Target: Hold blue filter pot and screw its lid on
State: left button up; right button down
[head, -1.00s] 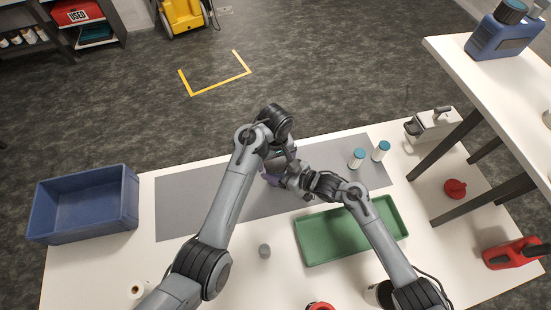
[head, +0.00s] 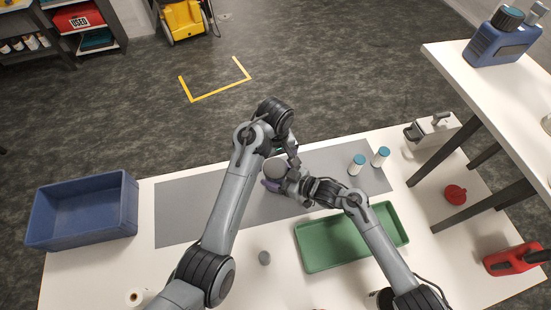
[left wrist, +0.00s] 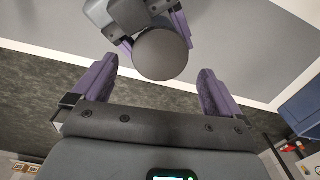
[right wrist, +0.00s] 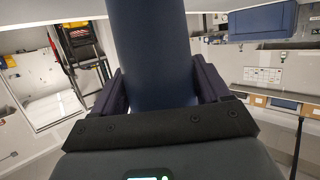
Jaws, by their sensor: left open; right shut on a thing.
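The blue filter pot (right wrist: 150,50) shows in the right wrist view as a dark blue cylinder between the purple fingers of my right gripper (right wrist: 158,85), which is shut on it. Its top is a round dark grey disc that looks like the lid (left wrist: 161,54) in the left wrist view; it also shows in the head view (head: 276,168). I cannot tell how tightly it sits. My left gripper (left wrist: 157,72) is open, its fingers spread on either side of the disc's line and apart from it. In the head view the left fingers are mostly hidden by my arm.
A grey mat (head: 190,210) lies under the work area. A green tray (head: 305,262) is at front right, a blue crate (head: 80,237) at left.

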aim_at(275, 167)
pick_arm(q)
jog(key=shift+a+n, duration=0.1)
jog(key=shift+n, duration=0.9)
jog(key=n, duration=0.2)
jog(key=shift+s+a+r+n, duration=0.1)
jog(key=shift+s+r+n, duration=0.05)
jog(key=shift+r+n, duration=0.75)
jog(key=shift+n, duration=0.5)
jog(key=shift+r+n, duration=0.4)
jog(key=shift+r, duration=0.35)
jog(key=shift+f, duration=4)
jog(key=shift+c, duration=0.2)
